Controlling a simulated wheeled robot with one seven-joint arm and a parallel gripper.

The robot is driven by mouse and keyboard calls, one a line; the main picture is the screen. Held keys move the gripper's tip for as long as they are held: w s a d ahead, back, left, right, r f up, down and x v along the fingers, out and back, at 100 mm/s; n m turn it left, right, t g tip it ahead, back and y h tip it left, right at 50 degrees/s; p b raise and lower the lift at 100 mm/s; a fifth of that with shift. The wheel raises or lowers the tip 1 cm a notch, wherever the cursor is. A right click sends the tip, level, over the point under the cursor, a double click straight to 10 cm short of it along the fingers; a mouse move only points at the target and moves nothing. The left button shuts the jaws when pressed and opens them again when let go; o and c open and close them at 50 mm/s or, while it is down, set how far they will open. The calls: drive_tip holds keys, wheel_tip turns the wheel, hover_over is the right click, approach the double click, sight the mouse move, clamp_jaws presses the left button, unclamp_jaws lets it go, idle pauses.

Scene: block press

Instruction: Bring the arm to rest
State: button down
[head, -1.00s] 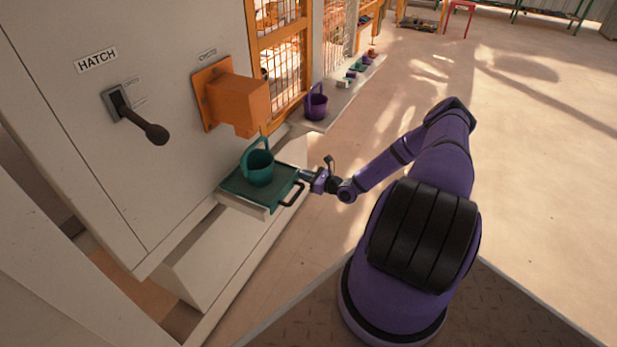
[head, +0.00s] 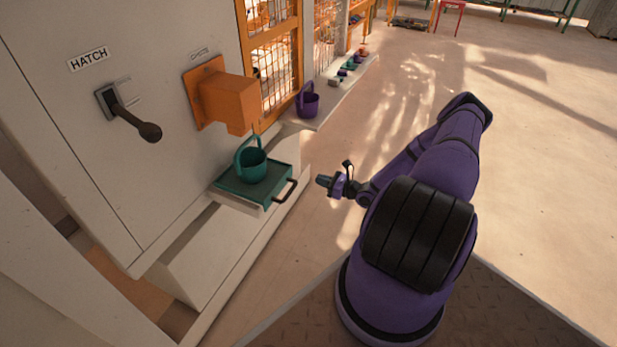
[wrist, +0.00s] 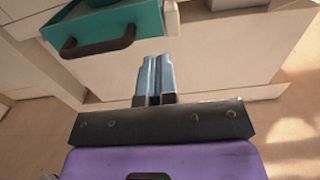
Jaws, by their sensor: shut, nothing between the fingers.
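My purple arm (head: 446,155) is folded back, with my gripper (head: 321,180) held in front of the machine, to the right of the teal tray's dark handle (head: 285,190) and clear of it. In the wrist view my gripper (wrist: 155,75) shows its two grey fingers together, with nothing between them. The teal tray (head: 228,190) sticks out of the machine; its front and handle (wrist: 97,40) show at the upper left of the wrist view. A teal bucket (head: 251,168) stands upright on the tray.
An orange chute (head: 226,102) juts out above the tray. A black lever (head: 130,117) sits below the HATCH label. A purple bucket (head: 307,103) and several small coloured blocks stand on a pale ledge (head: 325,117) behind. The floor to the right is open.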

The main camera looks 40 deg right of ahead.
drive_tip(key=shift+v, duration=2)
drive_tip(key=w+a+r+n+g+y, duration=0.1)
drive_tip(key=a+r+n+g, duration=0.4)
drive_tip(key=r, duration=0.5)
drive_tip(key=w+a+r+n+g+y, duration=0.1)
drive_tip(key=a+r+n+g+y, duration=0.2)
drive_tip(key=r+n, duration=0.45)
drive_tip(key=w+a+r+n+g, duration=0.2)
drive_tip(key=a+r+n+g, duration=0.25)
drive_tip(key=r, duration=0.65)
drive_tip(key=s+a+r+n+g+h, duration=0.25)
drive_tip(key=a+r, duration=0.25)
drive_tip(key=r, duration=0.3)
drive_tip(key=s+a+r+n+g+h, duration=0.1)
drive_tip(key=s+a+r+n+h, duration=0.3)
drive_tip(key=r, duration=0.4)
drive_tip(key=s+a+r+n+t+h, duration=0.2)
drive_tip(key=s+a+r+n, duration=0.2)
drive_tip(key=s+r, duration=0.3)
drive_tip(key=s+a+r+n+t+h, duration=0.2)
drive_tip(key=s+a+r+n, duration=0.2)
drive_tip(key=s, duration=0.9)
wheel_tip(320, 180, up, 4)
drive_tip(key=shift+s+a+f+t, duration=0.2)
drive_tip(key=shift+a+f+t, duration=0.1)
drive_tip(key=shift+a, duration=0.15)
